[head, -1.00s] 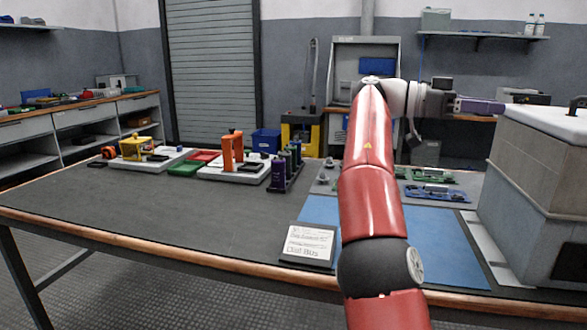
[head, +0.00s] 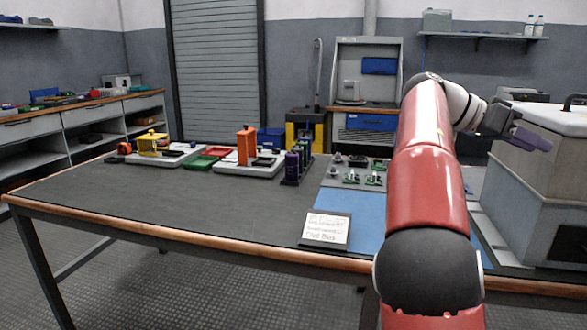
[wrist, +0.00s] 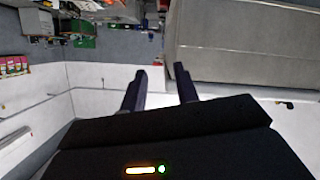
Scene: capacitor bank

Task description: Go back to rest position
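My gripper (head: 528,139) is at the upper right of the head view, raised in front of the grey box with the white lid. Its dark purple fingers point right and slightly down. In the wrist view the two fingers (wrist: 160,69) stand apart with nothing between them. My red arm covers part of the blue mat (head: 352,209) and the parts behind it. I see no marker for a rest position.
The large grey box (head: 521,184) stands at the table's right, close to my gripper. A sign card (head: 326,230) lies at the front edge. Orange (head: 246,147), yellow (head: 152,142) and purple (head: 291,168) pieces stand further back. The table's left front is clear.

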